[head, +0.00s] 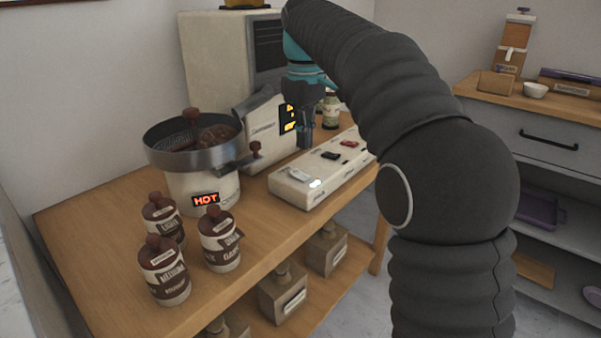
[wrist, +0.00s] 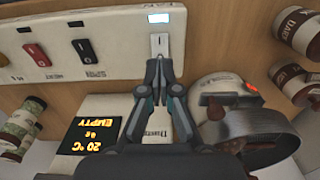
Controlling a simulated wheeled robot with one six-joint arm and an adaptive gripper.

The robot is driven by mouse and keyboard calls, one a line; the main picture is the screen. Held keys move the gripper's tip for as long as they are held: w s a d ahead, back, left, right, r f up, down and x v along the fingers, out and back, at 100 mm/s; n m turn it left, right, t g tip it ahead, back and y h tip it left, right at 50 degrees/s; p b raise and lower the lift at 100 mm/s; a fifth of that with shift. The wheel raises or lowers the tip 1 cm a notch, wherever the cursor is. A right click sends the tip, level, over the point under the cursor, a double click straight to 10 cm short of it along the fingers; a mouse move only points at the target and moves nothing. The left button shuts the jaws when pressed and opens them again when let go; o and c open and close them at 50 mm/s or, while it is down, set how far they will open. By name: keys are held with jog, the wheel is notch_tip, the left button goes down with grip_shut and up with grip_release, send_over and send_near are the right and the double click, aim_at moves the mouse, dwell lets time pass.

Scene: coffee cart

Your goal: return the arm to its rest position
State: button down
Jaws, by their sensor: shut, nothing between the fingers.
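My gripper (head: 305,138) is at the end of my dark arm, pointing down beside the white switch panel on the wooden cart. In the wrist view my gripper (wrist: 160,68) is shut and empty, its fingertips close to the panel's white switch (wrist: 158,42). I cannot tell whether they touch it. The switch panel (head: 310,199) also has a black switch (head: 330,155), a red switch (head: 349,143) and a lit lamp (head: 315,183). My arm arches high over the cart's right side and hides part of it.
A roaster (head: 190,186) reading HOT stands left of my gripper. A display (wrist: 88,135) reading EMPTY and 20 °C is close by. Three brown-capped bottles (head: 221,246) stand at the cart's front. A large cream machine (head: 211,60) stands behind. A side counter (head: 540,106) is at right.

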jog(key=shift+s, duration=0.1)
jog(key=shift+s+d+r, duration=0.1)
jog(key=shift+s+d, duration=0.1)
jog(key=shift+d, duration=0.15)
jog(key=s+d+f+m+t, duration=0.2)
jog(key=s+d+f+m, duration=0.2)
jog(key=s+d, duration=0.45)
jog(key=s+d+f+m+t, duration=0.25)
jog(key=s+d+m, duration=0.2)
jog(key=s, duration=0.65)
jog(key=s+d+f+m+t, duration=0.1)
jog(key=s+d+f+m, duration=0.1)
jog(key=s+f, duration=0.6)
jog(key=shift+d+f, duration=0.4)
jog(key=shift+d, duration=0.15)
